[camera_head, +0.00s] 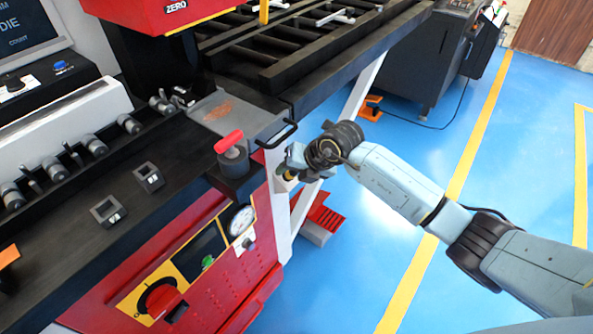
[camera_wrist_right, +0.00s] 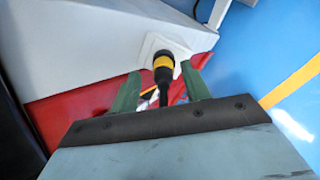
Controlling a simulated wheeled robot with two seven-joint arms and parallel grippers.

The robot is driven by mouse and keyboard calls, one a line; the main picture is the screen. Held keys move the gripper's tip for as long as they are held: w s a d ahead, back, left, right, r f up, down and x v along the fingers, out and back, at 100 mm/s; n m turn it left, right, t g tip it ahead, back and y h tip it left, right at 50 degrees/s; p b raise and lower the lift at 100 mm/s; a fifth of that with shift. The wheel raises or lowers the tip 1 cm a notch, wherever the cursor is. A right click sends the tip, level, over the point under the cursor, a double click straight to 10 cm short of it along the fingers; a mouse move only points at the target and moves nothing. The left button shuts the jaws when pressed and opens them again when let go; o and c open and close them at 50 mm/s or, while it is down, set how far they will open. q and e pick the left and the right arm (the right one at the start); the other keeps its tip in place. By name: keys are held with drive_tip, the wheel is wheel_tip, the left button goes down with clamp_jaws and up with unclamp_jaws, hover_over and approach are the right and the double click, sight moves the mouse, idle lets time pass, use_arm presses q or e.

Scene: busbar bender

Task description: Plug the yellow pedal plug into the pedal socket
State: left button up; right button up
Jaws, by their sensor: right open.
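The yellow-and-black pedal plug (camera_wrist_right: 163,66) stands between my right gripper's two green fingers in the right wrist view. Its far end meets the pale square plate of the pedal socket (camera_wrist_right: 150,43) on the machine's side. How deep it sits cannot be told. My right gripper (camera_wrist_right: 162,84) is open, with a finger apart from the plug on each side. In the head view my right gripper (camera_head: 287,160) is beside the red machine's right side, and a bit of yellow plug (camera_head: 290,175) shows under it. My left gripper is not in view.
The red bending machine (camera_head: 225,255) with its black top fills the left. A black handle (camera_head: 276,136) and a red-topped knob (camera_head: 230,143) are close to my right gripper. A red foot pedal (camera_head: 325,218) stands below on the blue floor (camera_head: 365,260), which is clear on the right.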

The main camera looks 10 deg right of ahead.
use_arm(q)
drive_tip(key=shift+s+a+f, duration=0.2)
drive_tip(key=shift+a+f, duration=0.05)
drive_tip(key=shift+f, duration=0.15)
use_arm(e)
drive_tip(key=shift+f, duration=0.3)
use_arm(q)
drive_tip(key=p, duration=0.1)
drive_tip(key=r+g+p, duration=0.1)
drive_tip(key=p, duration=0.1)
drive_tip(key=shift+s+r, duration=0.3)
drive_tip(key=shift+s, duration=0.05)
use_arm(e)
drive_tip(key=v, duration=1.3)
drive_tip(key=shift+r, duration=0.4)
drive_tip(key=shift+s, duration=0.1)
